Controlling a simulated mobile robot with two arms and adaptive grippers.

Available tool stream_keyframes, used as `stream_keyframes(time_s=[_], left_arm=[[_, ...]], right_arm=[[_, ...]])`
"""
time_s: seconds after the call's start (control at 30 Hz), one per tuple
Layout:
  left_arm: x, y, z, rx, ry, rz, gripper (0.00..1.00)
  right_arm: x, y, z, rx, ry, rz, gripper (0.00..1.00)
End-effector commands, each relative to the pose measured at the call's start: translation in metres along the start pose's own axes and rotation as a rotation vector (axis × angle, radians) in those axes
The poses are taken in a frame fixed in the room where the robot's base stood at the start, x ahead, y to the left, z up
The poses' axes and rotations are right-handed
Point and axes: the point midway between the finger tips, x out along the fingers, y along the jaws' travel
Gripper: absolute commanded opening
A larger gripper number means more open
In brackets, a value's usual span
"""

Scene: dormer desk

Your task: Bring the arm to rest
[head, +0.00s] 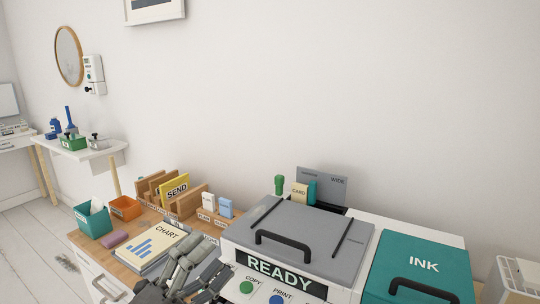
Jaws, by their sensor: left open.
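My left gripper (197,262) is at the bottom of the head view, with its grey fingers open. It sits in front of the chart pad (152,248) and left of the printer (318,246), overlapping the pad's right edge in the picture. I see nothing held between its fingers. Whether it touches the pad or the desk cannot be told. My right gripper is not in view.
The wooden desk (88,243) carries teal (94,222) and orange (125,208) bins, a pink block (114,239) and an organizer with a yellow SEND card (175,188). A teal INK box (420,266) stands right of the printer. Floor (40,235) shows at left.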

Motion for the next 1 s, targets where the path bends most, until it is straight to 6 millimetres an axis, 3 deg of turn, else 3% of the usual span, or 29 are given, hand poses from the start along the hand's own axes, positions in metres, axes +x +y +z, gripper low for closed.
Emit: stream_keyframes(time_s=[0.17,0.3,0.43,0.6,0.7,0.83,1.0], left_arm=[[-0.039,0.012,0.056,-0.317,-0.409,-0.058,0.76],[-0.091,0.052,0.087,-0.557,-0.736,-0.016,0.76],[-0.153,0.104,0.089,-0.774,-1.032,0.091,0.76],[-0.235,0.169,0.047,-1.030,-1.367,0.315,0.76],[-0.273,0.191,0.012,-1.145,-1.506,0.452,0.76],[-0.310,0.208,-0.035,-1.262,-1.635,0.626,0.76],[-0.347,0.213,-0.095,-1.385,-1.753,0.848,0.76]], right_arm=[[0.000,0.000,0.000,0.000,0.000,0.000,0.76],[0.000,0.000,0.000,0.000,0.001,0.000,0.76],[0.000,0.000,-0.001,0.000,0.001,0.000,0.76],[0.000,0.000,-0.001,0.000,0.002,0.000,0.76],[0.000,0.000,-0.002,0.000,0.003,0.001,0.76],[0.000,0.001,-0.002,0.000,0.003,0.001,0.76],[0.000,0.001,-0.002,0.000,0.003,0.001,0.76]])
